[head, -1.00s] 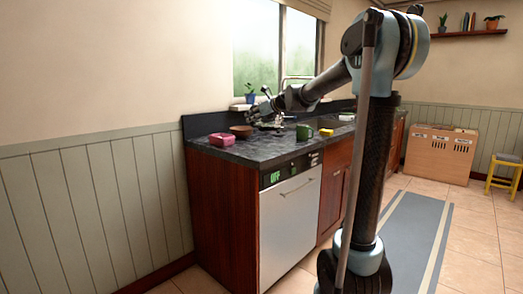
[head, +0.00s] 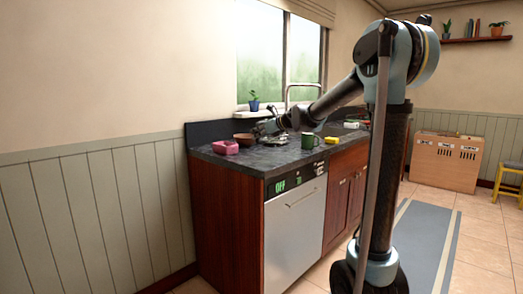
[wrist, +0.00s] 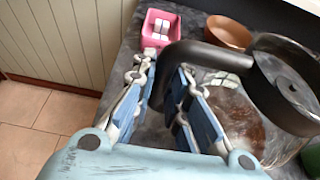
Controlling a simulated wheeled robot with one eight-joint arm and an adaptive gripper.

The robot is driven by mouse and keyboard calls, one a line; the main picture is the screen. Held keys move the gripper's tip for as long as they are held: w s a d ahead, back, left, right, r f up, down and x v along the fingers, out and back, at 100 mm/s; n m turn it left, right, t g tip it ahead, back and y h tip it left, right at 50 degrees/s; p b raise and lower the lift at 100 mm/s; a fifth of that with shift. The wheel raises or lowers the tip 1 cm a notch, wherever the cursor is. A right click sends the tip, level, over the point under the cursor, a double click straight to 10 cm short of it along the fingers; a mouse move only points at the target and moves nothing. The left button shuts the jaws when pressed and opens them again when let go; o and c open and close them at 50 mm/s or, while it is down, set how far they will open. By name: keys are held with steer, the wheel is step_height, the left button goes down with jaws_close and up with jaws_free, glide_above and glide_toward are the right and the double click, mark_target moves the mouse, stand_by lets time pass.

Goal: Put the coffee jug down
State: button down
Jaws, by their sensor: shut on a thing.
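The coffee jug (wrist: 283,88) has a black lid, a black handle and a clear body with brown coffee. It fills the right of the wrist view, and its right side is cut off. My gripper (wrist: 167,82) has its blue-padded fingers on either side of the handle and is shut on it. In the head view my gripper (head: 268,127) is low at the back of the dark countertop (head: 262,160). The jug is small and partly hidden there. I cannot tell whether its base touches the counter.
A pink container (head: 225,148) and a brown bowl (head: 243,139) are left of my gripper. A green mug (head: 308,142) and a yellow sponge (head: 331,140) stand to its right. A potted plant (head: 254,103) is on the sill behind. The counter's front left is clear.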

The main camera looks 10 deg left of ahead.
steer(key=shift+f, duration=2.75)
steer(key=c, duration=1.6)
jaws_free()
steer(key=v, duration=1.2)
steer(key=shift+r, duration=0.1)
steer(key=s+d+f+n+g+h, duration=0.2)
steer(key=s+d+f+n, duration=0.5)
steer(key=s, duration=0.6)
steer(key=s+d+f+n+g+h, duration=0.2)
steer(key=s+d+f+n+h, duration=0.3)
steer(key=s+d+f+n, duration=0.3)
steer(key=s+d+f+n+g+h, duration=0.2)
steer(key=s+d+f+n, duration=0.6)
steer(key=s+f, duration=0.5)
steer(key=shift+s+d+f+n+h, duration=0.15)
steer(key=shift+s+n+h, duration=0.45)
steer(key=shift+s, duration=0.7)
steer(key=shift+s+d+f+n+h, duration=0.1)
steer(key=shift+s+f+n+h, duration=0.15)
steer(key=shift+s+n, duration=0.8)
steer(key=shift+s+m, duration=0.15)
steer(key=shift+m, duration=0.1)
